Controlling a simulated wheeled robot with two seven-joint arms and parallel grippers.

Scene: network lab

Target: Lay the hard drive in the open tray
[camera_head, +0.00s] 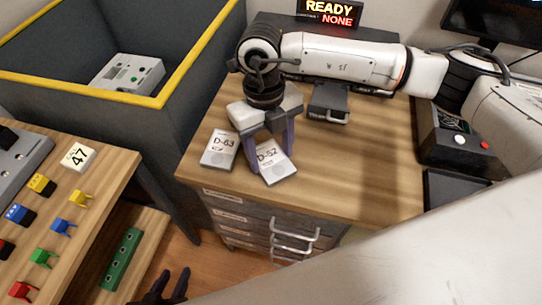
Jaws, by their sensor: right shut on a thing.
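A pale flat drive labelled D-52 (279,172) is at the front left of the wooden desktop. My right gripper (270,150) reaches down over it and is shut on it, one finger on each side. I cannot tell whether the drive touches the desk. A second pale drive labelled D-63 (219,150) lies just left of it. A flat black tray (455,192) is at the right of the desk, partly hidden by my pale arm link. My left gripper (170,287) is at the bottom edge, with its dark fingers apart and nothing between them.
A dark unit with white and red buttons (457,148) stands behind the tray. A dark box with a metal handle (328,101) lies under my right arm. A yellow-rimmed bin (150,101) and a connector table (75,215) are left. The central desktop (345,165) is clear.

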